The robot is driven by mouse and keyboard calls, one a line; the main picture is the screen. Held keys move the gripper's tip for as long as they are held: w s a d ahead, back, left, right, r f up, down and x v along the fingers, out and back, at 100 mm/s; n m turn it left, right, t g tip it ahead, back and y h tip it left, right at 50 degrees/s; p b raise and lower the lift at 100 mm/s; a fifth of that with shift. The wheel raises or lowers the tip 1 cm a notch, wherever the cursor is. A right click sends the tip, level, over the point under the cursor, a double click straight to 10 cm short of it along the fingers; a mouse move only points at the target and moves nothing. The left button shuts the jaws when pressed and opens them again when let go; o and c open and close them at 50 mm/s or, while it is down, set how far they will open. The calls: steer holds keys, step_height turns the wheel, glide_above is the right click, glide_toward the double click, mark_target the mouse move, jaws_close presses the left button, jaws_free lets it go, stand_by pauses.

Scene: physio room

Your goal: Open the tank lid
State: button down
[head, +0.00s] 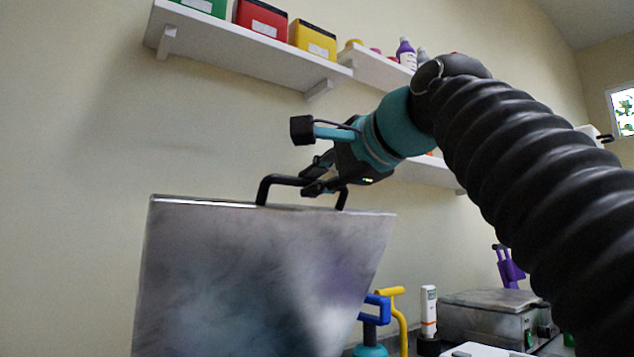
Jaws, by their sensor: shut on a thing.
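The tank lid (262,270) is a grey metal panel in the head view, left of centre. It stands steeply tilted, with its broad face toward me and its upper edge near mid-height. A black bar handle (268,181) is fixed at that upper edge. My gripper (312,183) comes in from the right and is shut on the handle. The tank itself is not visible in this view; the lid fills the area where its opening could be.
A white wall shelf (250,48) with red (262,18) and yellow boxes (312,38) hangs above. A second shelf with bottles is behind my arm. At lower right are blue and yellow tubular items, a white device (428,311) and a metal box (487,318).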

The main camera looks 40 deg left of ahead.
steer(key=shift+d+r, duration=0.15)
steer(key=shift+r, duration=0.05)
steer(key=c, duration=1.2)
jaws_free()
steer(key=shift+d, duration=0.1)
steer(key=v, duration=1.1)
steer(key=shift+s+d, duration=0.1)
steer(key=shift+d, duration=0.3)
